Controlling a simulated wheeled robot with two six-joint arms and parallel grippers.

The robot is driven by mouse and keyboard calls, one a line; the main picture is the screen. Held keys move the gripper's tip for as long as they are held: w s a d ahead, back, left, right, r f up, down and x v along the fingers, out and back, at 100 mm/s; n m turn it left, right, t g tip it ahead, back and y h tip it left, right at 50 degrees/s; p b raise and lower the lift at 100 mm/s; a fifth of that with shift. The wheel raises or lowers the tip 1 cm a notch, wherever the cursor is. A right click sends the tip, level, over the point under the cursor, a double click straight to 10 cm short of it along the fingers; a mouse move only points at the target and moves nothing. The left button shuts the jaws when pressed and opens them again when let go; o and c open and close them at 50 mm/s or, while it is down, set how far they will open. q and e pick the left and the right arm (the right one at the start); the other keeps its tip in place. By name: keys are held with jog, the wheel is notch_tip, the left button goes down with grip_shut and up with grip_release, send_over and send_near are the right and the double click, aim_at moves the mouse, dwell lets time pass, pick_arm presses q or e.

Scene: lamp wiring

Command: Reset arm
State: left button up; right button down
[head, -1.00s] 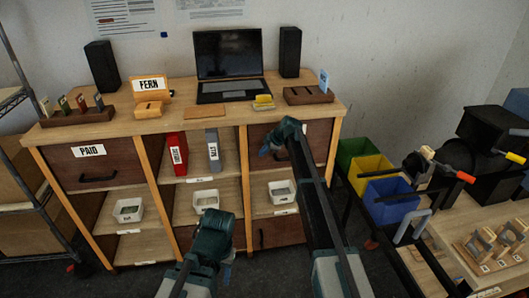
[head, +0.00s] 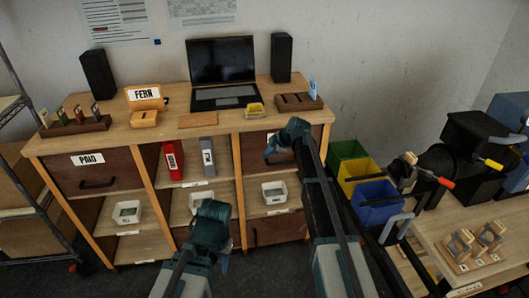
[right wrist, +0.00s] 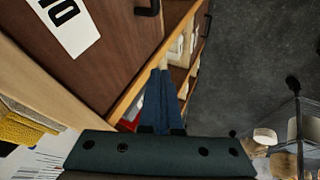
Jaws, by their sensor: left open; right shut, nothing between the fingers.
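My right gripper (head: 271,154) is in front of the desk's right side, near the right drawer (head: 256,143). Its blue fingers (right wrist: 160,101) are together in the right wrist view, with nothing between them. They show against the wooden desk front. My left gripper (head: 224,263) is low in front of the desk's lower shelves, partly hidden behind its own wrist. It is open, and I see nothing held in it. Neither gripper visibly touches anything.
The wooden desk (head: 205,131) carries a laptop (head: 222,62), two speakers, a FERN box (head: 144,97) and card holders. Its cubbies hold binders and white trays. Green, yellow and blue bins (head: 378,203) and a workbench (head: 440,222) stand right. Grey floor is open in front.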

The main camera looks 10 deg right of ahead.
jog(key=s+a+f+m+g+h, duration=0.1)
jog(key=s+a+m+g, duration=0.3)
jog(key=s, duration=0.7)
jog(key=s+a+f+m+t+h, duration=0.1)
jog(key=s+a+f, duration=0.1)
jog(key=s+a, duration=0.6)
jog(key=s+d+m+g+h, duration=0.1)
jog(key=s+m, duration=0.3)
jog(key=s, duration=0.7)
jog(key=s+d+m+g+h+p, duration=0.1)
jog(key=s+m+g+h, duration=0.1)
jog(key=s, duration=1)
jog(key=shift+s+m+h, duration=0.3)
jog(key=shift+m+h, duration=0.3)
jog(key=shift+m, duration=0.6)
